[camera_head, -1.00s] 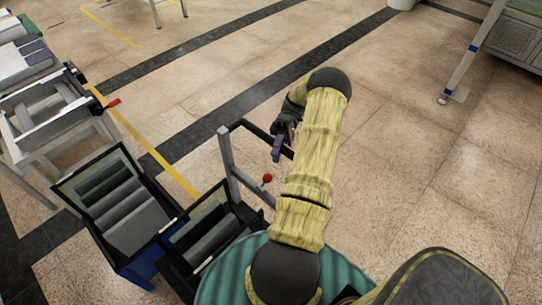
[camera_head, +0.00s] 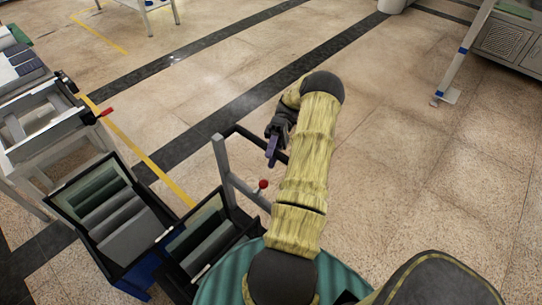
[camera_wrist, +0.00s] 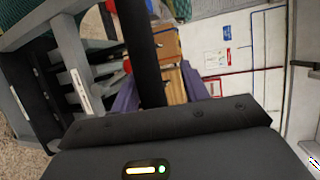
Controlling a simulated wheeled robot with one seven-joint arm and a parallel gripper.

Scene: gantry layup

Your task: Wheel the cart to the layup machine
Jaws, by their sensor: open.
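The cart shows at the lower left of the head view as a grey upright post (camera_head: 222,165) with a dark crossbar and a red knob (camera_head: 263,184). A dark bin (camera_head: 205,240) of grey panels stands against it. My gripper (camera_head: 275,147) is at the crossbar's right end, its purple fingers pointing down. In the wrist view, a dark bar (camera_wrist: 143,50) runs between the two spread purple fingers of my gripper (camera_wrist: 160,92). I cannot tell whether they touch it. I cannot tell for sure which thing is the layup machine.
A second bin with a blue side (camera_head: 142,272) sits left of the first. A white-framed rack (camera_head: 45,130) with a red lever is close at the left. A grey cabinet (camera_head: 510,42) with a leg before it stands at upper right. The floor (camera_head: 420,180) right of my arm is clear.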

